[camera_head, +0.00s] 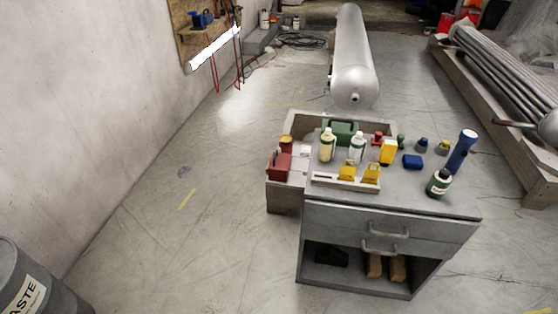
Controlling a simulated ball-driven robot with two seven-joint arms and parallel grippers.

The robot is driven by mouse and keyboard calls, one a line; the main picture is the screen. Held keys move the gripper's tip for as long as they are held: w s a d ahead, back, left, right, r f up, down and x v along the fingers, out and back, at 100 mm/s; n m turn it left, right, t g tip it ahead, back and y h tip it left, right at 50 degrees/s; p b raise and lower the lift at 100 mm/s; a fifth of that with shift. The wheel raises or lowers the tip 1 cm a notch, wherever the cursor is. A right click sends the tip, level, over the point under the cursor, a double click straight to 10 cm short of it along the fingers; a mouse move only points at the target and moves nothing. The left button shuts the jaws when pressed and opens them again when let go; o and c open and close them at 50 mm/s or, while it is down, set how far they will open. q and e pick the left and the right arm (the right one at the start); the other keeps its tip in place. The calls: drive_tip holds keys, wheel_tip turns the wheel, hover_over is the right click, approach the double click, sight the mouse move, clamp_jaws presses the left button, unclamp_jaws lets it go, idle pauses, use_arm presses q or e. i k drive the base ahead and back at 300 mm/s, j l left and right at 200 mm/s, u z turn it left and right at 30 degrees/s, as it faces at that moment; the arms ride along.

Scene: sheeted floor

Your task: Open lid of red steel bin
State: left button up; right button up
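I see no red steel bin that I can make out for certain. A small red container (280,167) stands at the left end of the grey workbench (390,212), but it looks like a canister or box and I cannot tell whether it has a lid. A dark grey drum (32,285) with a white label reading "ASTE" is cut off at the lower left corner. Neither of my grippers is in view.
Several bottles and small coloured boxes crowd the workbench top. A large silver cylinder (354,60) lies behind it. Pipes (505,75) lie on a wooden rack at right. A pegboard (200,28) hangs on the left wall. The floor between drum and workbench is clear.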

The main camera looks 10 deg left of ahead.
sight(280, 162)
drive_tip(key=i+j+z, duration=0.1)
drive_tip(key=z, duration=0.55)
drive_tip(key=i+j+z, duration=0.3)
drive_tip(key=j, duration=0.25)
drive_tip(key=j+z, duration=0.3)
drive_tip(key=j, duration=0.2)
drive_tip(key=i+j+z, duration=0.1)
drive_tip(key=j+z, duration=0.2)
drive_tip(key=j, duration=0.3)
